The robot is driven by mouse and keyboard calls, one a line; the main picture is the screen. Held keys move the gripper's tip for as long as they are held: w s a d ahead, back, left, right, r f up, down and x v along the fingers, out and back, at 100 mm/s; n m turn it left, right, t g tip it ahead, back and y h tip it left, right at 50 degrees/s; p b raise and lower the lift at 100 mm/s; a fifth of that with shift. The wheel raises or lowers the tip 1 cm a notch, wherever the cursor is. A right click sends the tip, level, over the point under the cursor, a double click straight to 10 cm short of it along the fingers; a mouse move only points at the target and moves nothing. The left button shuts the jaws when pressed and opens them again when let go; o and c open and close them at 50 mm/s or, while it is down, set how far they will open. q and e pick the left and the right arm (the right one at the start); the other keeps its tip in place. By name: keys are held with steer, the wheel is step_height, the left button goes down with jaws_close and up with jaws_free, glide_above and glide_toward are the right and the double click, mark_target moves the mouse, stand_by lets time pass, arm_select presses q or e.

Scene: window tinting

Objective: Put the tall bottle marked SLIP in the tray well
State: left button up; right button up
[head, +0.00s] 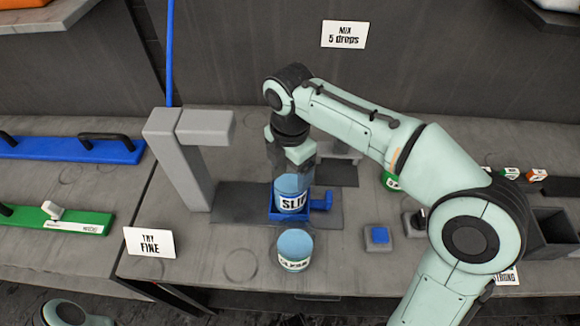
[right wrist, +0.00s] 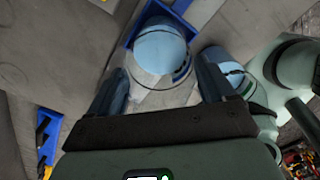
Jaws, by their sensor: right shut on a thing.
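The tall blue bottle marked SLIP (head: 291,203) stands upright at the blue tray well (head: 275,214), its lower end inside the tray's outline. Whether its base touches the tray floor is hidden. My right gripper (head: 292,172) comes down from above and is shut on the bottle's upper part. In the right wrist view the bottle (right wrist: 160,52) sits between the two fingers, with the blue tray rim (right wrist: 133,22) beyond it. My left gripper is not in view.
A second blue bottle (head: 295,246) with a green-edged label stands just in front of the tray. A grey post (head: 180,160) with an overhanging arm rises to the left. A TRY FINE card (head: 150,243) and a blue button block (head: 378,236) flank the tray area.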

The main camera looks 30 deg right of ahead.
steer(key=shift+f, duration=0.1)
steer(key=o, duration=1.3)
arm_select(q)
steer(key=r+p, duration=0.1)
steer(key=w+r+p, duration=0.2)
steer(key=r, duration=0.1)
arm_select(e)
step_height(320, 180, up, 12)
steer(key=shift+r, duration=0.15)
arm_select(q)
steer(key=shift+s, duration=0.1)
